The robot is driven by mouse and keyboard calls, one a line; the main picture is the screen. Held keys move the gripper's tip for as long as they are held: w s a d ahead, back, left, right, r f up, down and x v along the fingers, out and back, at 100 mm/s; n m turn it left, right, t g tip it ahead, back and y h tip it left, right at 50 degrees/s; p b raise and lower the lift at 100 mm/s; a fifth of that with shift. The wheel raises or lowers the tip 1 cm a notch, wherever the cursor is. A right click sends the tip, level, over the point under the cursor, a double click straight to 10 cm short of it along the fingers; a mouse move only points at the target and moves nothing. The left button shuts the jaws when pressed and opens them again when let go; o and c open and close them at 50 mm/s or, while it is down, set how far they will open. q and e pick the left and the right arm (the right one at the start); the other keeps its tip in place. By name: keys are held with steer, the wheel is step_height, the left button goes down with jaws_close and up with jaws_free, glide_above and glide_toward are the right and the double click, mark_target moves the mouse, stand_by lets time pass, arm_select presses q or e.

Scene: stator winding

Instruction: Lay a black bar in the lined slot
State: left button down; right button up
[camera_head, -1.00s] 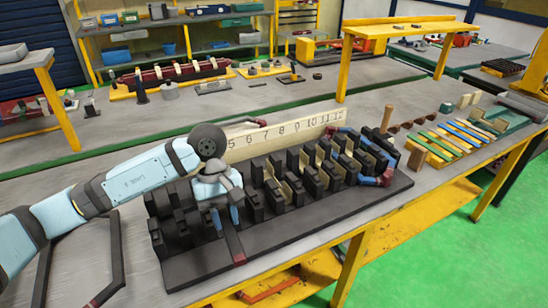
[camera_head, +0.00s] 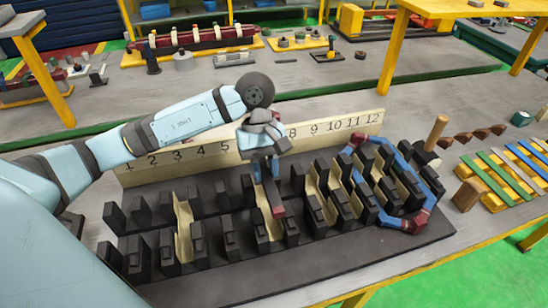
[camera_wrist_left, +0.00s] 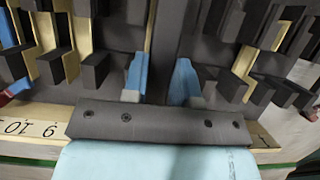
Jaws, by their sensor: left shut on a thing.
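My left gripper (camera_head: 264,172) is over the middle of the slotted block (camera_head: 330,258), its blue fingers pointing down. It is shut on a dark bar (camera_head: 273,192) with a dark red near end, which points towards the front of the block. In the left wrist view the blue fingers (camera_wrist_left: 161,80) stand either side of a dark strip, hard to tell from the dark block. A brass-lined slot (camera_head: 263,216) lies just below and left of the bar's red end. I cannot tell whether the bar touches the slot. My right gripper is not in view.
A numbered board (camera_head: 210,152) stands behind the block. Other brass-lined slots (camera_head: 183,228) stand among black posts. A blue coil with dark red corners (camera_head: 420,218) lies across the right-hand slots. Coloured strips (camera_head: 505,168) lie on the right.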

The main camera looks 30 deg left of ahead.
mark_target(265, 181)
arm_select(q)
steer(key=shift+s+f+b, duration=0.2)
steer(key=shift+f+b, duration=0.15)
steer(key=shift+f, duration=0.65)
steer(key=shift+w+f, duration=0.1)
steer(key=shift+f, duration=0.95)
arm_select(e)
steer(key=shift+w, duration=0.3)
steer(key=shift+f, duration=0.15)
